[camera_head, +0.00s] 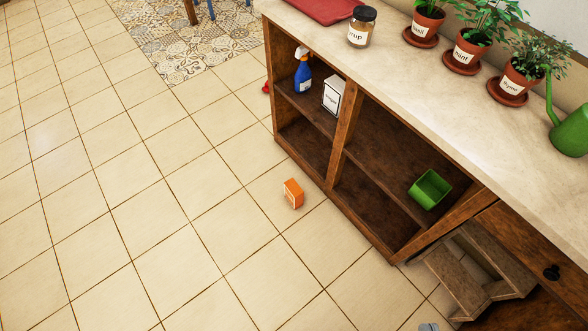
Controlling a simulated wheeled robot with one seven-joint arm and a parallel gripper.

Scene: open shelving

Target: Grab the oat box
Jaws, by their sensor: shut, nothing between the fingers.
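A white box with a dark label (333,95) stands on the upper shelf of the left compartment. The grey tip of my gripper (429,327) just shows at the bottom edge, right of centre. It is shut and empty, apart from both boxes.
The shelving (345,130) holds a blue spray bottle (303,76) and a green container (430,189). The counter (440,75) bears a jar (362,27), potted herbs and a green watering can (571,130). Floor at left is clear.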

